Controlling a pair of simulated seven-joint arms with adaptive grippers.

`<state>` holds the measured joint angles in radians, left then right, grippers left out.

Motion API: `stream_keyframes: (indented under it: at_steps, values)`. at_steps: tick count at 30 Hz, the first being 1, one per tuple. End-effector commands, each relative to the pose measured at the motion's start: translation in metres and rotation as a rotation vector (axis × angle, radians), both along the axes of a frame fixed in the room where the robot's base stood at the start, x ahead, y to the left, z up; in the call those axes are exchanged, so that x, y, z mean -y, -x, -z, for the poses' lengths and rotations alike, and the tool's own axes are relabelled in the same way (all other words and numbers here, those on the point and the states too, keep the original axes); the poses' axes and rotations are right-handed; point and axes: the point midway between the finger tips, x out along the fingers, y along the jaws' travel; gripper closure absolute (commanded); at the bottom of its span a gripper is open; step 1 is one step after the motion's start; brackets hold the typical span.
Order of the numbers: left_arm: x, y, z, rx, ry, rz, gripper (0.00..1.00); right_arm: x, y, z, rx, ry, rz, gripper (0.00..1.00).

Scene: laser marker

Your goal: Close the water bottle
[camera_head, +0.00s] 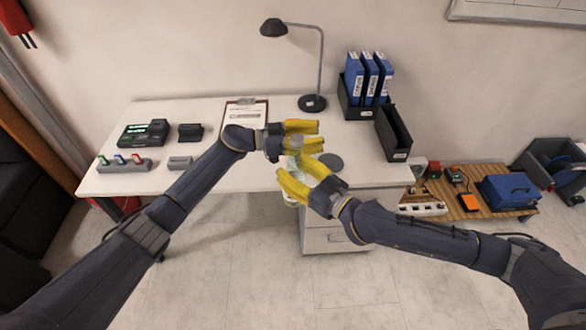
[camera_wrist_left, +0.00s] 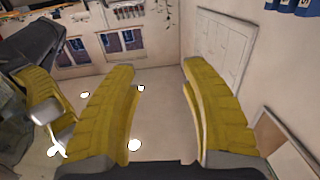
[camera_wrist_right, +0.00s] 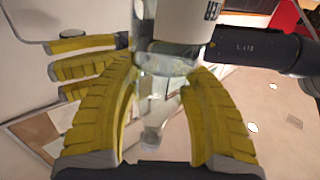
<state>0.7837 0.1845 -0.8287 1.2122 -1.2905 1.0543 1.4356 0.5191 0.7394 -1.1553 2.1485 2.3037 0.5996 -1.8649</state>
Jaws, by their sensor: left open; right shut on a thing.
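A clear, see-through bottle (camera_wrist_right: 150,100) is between the fingers of my right gripper (camera_head: 292,166), which is shut on it. In the head view only part of the bottle (camera_head: 294,163) shows, near the front edge of the desk. My left gripper (camera_head: 320,136) is open, just above and beyond the right one. In the left wrist view nothing is between its fingers (camera_wrist_left: 160,80), and the right gripper's yellow fingers show at the left. I cannot make out a cap or the bottle's mouth clearly. A dark round disc (camera_head: 331,162) lies flat on the desk to the right.
The white desk (camera_head: 220,180) holds a clipboard (camera_head: 246,112), a lamp (camera_head: 312,102), blue binders (camera_head: 370,80), a black tray (camera_head: 394,140) and small devices (camera_head: 143,133) at the left. A low wooden table (camera_head: 455,205) stands at the right.

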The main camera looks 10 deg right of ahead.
Motion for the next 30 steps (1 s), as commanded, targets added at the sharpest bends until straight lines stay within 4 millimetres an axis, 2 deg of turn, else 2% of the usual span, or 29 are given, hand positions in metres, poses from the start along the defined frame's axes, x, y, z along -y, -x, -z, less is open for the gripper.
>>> stream_keyframes:
  at_steps: [1,3,6,11,17,21,30]
  values:
    - [0.019,0.005,-0.017,0.015,-0.01,0.041,0.54,0.0,0.0,-0.002,0.003,-0.001,0.0,1.0]
    - [0.039,0.015,-0.035,0.03,-0.039,0.102,0.54,0.0,0.0,-0.002,0.003,-0.001,0.0,1.0]
    - [0.059,0.033,-0.062,0.054,-0.113,0.204,0.54,0.0,0.0,-0.002,0.003,-0.001,0.0,1.0]
    - [0.067,0.064,-0.089,0.077,-0.29,0.347,0.54,0.0,0.0,-0.002,0.003,-0.001,0.0,1.0]
    - [0.058,0.095,-0.109,0.088,-0.563,0.454,0.54,0.0,0.0,-0.002,0.003,-0.001,0.0,1.0]
    - [0.042,0.108,-0.121,0.089,-0.776,0.472,0.54,0.0,0.0,-0.002,0.003,-0.001,0.0,1.0]
    - [-0.008,0.118,-0.146,0.072,-1.227,0.355,0.54,0.0,0.0,-0.002,0.003,-0.001,0.0,1.0]
